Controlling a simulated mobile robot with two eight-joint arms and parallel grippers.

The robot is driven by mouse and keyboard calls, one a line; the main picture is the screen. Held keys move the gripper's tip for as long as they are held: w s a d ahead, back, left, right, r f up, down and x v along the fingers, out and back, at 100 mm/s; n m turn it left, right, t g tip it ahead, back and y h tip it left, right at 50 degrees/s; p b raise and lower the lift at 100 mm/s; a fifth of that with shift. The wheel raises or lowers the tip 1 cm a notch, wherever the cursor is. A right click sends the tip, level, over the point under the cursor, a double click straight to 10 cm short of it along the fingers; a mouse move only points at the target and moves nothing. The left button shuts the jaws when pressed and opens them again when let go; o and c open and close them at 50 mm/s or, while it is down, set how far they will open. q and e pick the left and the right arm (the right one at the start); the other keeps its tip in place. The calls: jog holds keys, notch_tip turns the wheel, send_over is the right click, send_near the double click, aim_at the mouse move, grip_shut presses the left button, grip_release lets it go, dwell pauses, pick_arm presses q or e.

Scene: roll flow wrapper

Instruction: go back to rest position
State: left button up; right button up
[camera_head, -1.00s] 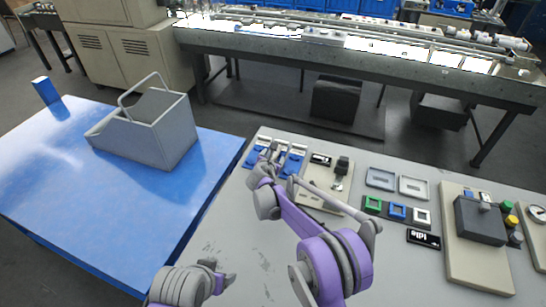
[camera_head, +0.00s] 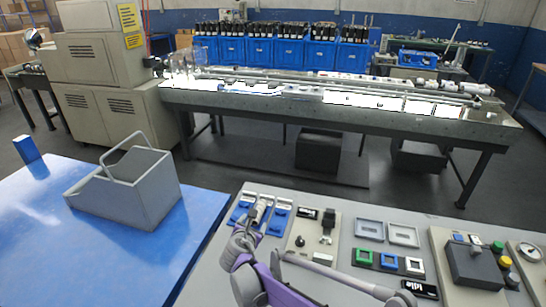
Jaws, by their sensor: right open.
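My right gripper (camera_head: 261,208) is at the end of a purple and grey arm that comes in from the bottom. It is open and small in view, over or beside the blue and white parts (camera_head: 277,220) at the left end of the grey control panel table (camera_head: 215,262). I cannot tell whether it touches them. No object shows between its fingers. My left gripper is not in view.
The panel holds switches, coloured frames and a dark button box (camera_head: 474,262). A long machine (camera_head: 340,115) stands behind, across open floor.

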jog(key=s+d+r+m+g+h+p, duration=0.1)
jog(key=s+d+r+m+g, duration=0.15)
jog(key=s+d+m, duration=0.7)
jog(key=s+d+r+m+g+h, duration=0.1)
jog(key=s+d+r+m, duration=0.4)
jog(key=d, duration=0.7)
jog(key=s+d+f+m+g+y, duration=0.1)
jog(key=s+d+m, duration=0.3)
jog(key=s+m, duration=0.4)
jog(key=s+d+f+m+g+y+p, duration=0.1)
jog(key=s+d+f+m+g, duration=0.1)
jog(key=s+m, duration=0.7)
jog(key=s+d+f, duration=0.1)
jog(key=s+d, duration=0.1)
jog(key=s, duration=0.3)
jog(key=shift+s+f, duration=0.2)
jog(key=shift+s, duration=0.2)
jog(key=shift+g, duration=0.25)
